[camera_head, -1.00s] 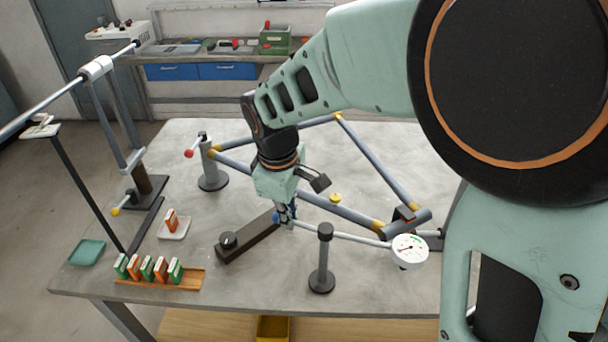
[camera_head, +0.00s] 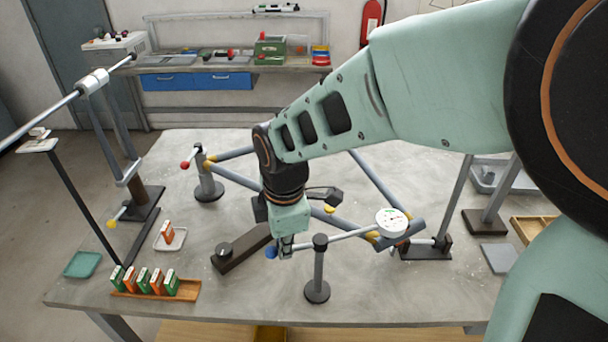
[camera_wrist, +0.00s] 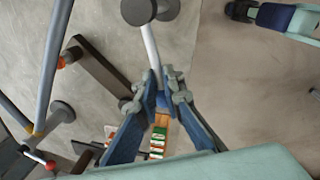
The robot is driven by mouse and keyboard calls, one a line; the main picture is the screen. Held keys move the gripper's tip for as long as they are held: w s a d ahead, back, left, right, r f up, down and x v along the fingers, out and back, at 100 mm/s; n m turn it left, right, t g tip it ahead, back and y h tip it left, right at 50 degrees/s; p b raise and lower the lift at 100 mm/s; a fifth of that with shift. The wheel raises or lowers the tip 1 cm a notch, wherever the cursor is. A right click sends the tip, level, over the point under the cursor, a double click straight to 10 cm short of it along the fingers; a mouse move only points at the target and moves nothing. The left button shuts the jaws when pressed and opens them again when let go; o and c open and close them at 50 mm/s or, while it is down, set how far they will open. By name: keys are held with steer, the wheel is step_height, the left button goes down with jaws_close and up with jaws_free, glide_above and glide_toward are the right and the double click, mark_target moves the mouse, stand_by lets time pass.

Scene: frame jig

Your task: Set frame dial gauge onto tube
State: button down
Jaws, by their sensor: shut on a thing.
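The dial gauge (camera_head: 391,222) has a round white face and sits at the right end of a thin pale rod (camera_head: 350,235). My gripper (camera_head: 286,246) is shut on the rod's left end, near a blue knob. In the wrist view, my gripper (camera_wrist: 166,88) grips the pale rod (camera_wrist: 151,50), which runs up past a dark post cap; the gauge is out of view there. The grey frame tube (camera_head: 409,233) lies just behind and below the gauge at the frame's near right corner. The gauge overlaps it in the picture; I cannot tell whether they touch.
A black-capped post (camera_head: 318,270) stands in front of the rod. A dark bar with a knob (camera_head: 240,248) lies left of my gripper. A wooden rack of coloured blocks (camera_head: 155,290) is at the front left.

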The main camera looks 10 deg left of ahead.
steer(key=shift+s, duration=0.1)
stand_by(0.4)
steer(key=c, duration=2)
jaws_free()
steer(key=shift+c, duration=0.2)
